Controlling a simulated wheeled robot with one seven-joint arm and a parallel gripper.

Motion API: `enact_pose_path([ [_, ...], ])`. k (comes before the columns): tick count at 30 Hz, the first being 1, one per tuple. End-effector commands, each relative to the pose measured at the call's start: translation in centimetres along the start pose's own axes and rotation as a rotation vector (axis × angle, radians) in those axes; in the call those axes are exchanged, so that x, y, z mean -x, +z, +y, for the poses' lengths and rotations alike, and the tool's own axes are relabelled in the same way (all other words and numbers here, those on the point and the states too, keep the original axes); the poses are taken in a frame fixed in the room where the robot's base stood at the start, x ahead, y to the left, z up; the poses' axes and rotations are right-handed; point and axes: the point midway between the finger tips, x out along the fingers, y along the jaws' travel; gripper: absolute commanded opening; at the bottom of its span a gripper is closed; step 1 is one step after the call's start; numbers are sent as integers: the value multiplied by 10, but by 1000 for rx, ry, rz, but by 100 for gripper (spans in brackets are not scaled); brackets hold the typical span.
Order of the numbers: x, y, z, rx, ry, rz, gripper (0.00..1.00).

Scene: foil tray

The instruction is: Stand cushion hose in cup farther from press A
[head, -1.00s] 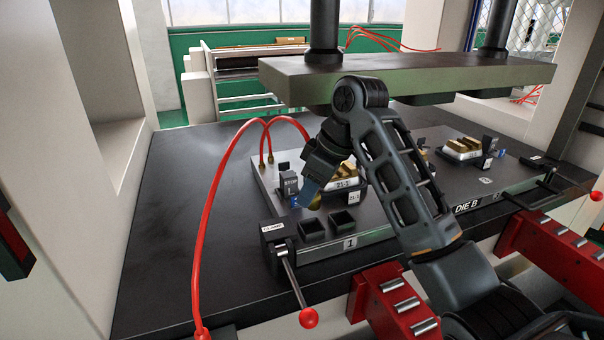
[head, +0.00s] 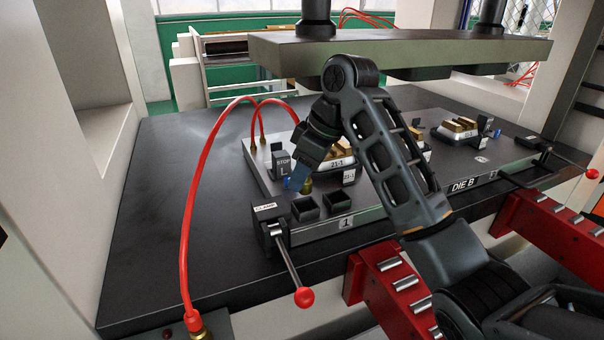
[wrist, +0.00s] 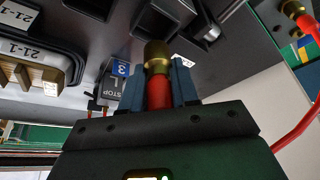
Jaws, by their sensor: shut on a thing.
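My gripper (head: 301,175) is above the front left of the die plate, its fingers pointing down. In the wrist view my gripper (wrist: 158,82) is shut on the cushion hose (wrist: 158,94), a red piece with a brass end past the fingertips. The brass end of the hose (head: 306,187) also shows in the head view, just behind the two cups. The left black square cup (head: 305,209) and the right black square cup (head: 339,199) stand side by side at the plate's front edge. Both look empty. No press A label is readable.
A block marked STOP (head: 281,163) and a metal piece marked 21-1 (head: 341,163) stand close to my gripper. A red hose (head: 186,235) arches at the left. A clamp lever with a red knob (head: 304,297) juts out in front. The press's upper plate (head: 400,58) hangs overhead.

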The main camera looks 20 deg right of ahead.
Motion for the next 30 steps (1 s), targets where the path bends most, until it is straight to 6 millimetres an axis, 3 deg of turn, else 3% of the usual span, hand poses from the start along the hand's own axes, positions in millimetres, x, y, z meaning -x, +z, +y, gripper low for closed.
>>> enact_pose_path([
  [30,-44,18,0,-1,-1,0,0],
])
